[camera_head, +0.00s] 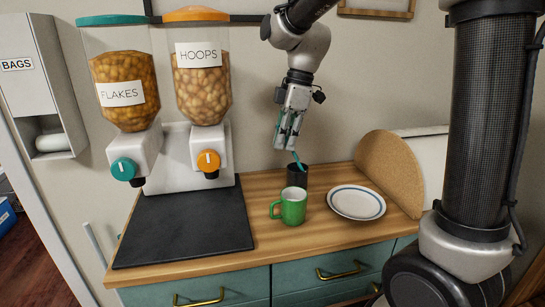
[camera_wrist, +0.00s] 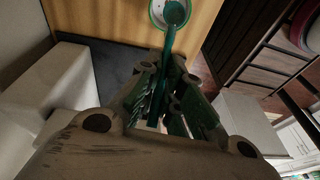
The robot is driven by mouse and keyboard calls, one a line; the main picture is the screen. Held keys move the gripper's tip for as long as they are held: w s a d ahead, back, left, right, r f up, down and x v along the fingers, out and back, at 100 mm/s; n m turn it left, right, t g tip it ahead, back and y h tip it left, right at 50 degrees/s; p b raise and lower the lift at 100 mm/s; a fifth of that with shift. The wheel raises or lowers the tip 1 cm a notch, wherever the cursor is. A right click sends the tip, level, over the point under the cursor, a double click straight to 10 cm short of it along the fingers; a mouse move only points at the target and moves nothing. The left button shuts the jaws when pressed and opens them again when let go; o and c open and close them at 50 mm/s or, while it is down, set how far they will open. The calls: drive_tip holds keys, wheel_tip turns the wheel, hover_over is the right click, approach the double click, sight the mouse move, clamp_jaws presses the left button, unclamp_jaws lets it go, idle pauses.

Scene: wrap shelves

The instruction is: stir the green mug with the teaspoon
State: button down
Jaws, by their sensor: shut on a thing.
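The green mug (camera_head: 293,206) stands upright on the wooden counter, its handle to the left. My gripper (camera_head: 287,140) is above and behind it, pointing down. It is shut on the teal teaspoon (camera_head: 297,160), whose lower end hangs near the rim of a black cup (camera_head: 299,177) just behind the mug. I cannot tell whether the spoon's tip is inside anything.
A white plate with a blue ring (camera_head: 356,202) lies right of the mug. A dark mat (camera_head: 185,226) lies under two cereal dispensers (camera_head: 160,155) on the left. Some counter in front of the mug is free.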

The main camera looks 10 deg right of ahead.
drive_tip(key=shift+s+d+r+y, duration=0.15)
drive_tip(key=shift+s+d+y, duration=0.1)
drive_tip(key=shift+d+y, duration=0.1)
drive_tip(key=a+n, duration=0.2)
approach(282, 198)
drive_tip(key=shift+y, duration=0.25)
drive_tip(key=shift+w+x, duration=0.2)
drive_tip(key=shift+x, duration=1.5)
drive_tip(key=shift+w+x, duration=0.25)
drive_tip(key=shift+x, duration=1.5)
drive_tip(key=shift+a, duration=0.1)
